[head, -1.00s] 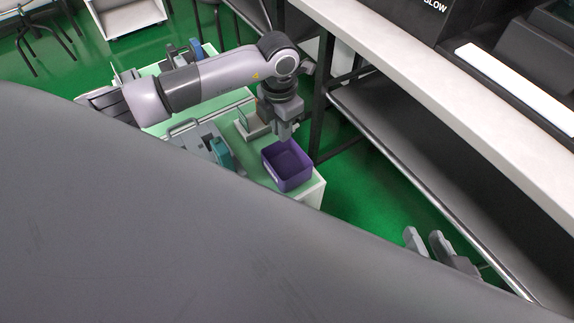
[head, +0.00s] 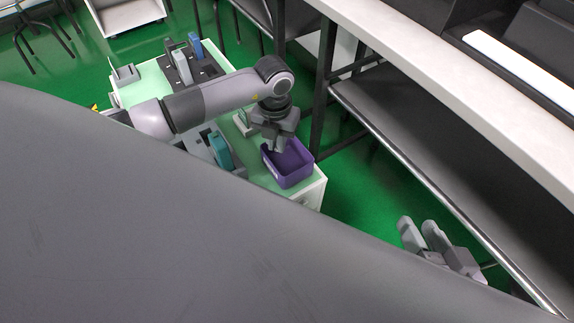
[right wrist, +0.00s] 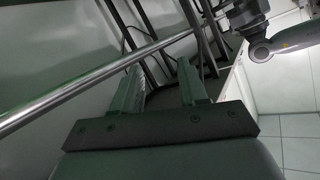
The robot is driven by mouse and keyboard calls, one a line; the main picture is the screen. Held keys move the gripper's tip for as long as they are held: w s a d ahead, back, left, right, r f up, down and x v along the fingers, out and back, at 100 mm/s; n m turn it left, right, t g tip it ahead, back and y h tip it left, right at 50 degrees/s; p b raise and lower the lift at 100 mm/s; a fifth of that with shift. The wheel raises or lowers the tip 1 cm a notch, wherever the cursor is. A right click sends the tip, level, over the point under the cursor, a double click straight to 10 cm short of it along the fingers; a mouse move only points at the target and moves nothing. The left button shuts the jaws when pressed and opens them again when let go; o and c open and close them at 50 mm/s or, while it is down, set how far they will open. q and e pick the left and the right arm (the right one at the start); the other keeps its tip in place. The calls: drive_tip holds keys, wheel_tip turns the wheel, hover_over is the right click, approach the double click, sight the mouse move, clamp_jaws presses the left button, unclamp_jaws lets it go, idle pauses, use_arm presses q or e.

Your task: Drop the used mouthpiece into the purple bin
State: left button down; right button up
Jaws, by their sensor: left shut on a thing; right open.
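The purple bin (head: 290,172) stands at the near right end of the green-topped bench, open side up. My left gripper (head: 276,150) is over the bin's left rim, tilted, its fingertips pointing down towards the opening. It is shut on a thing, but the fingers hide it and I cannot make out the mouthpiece. My right gripper (head: 415,232) is open and empty, low over the green floor to the right of the bench. In the right wrist view its two fingers (right wrist: 160,90) stand apart with nothing between them.
The bench (head: 262,180) also bears a teal-and-grey tester (head: 220,151) and a dark rack with upright devices (head: 188,62). A long counter with a metal rail (head: 440,188) runs along the right. My own grey body hides the lower left.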

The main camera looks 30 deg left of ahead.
use_arm(q)
drive_tip(key=shift+f+b, duration=0.45)
drive_tip(key=shift+f, duration=0.45)
drive_tip(key=shift+f+b, duration=0.55)
drive_tip(key=shift+f, duration=0.1)
use_arm(e)
drive_tip(key=shift+d+f+n+t, duration=0.2)
drive_tip(key=shift+d+n+t, duration=0.1)
drive_tip(key=shift+d, duration=0.05)
use_arm(q)
drive_tip(key=c, duration=1.1)
unclamp_jaws()
drive_tip(key=shift+r, duration=0.15)
use_arm(e)
drive_tip(key=shift+r, duration=0.1)
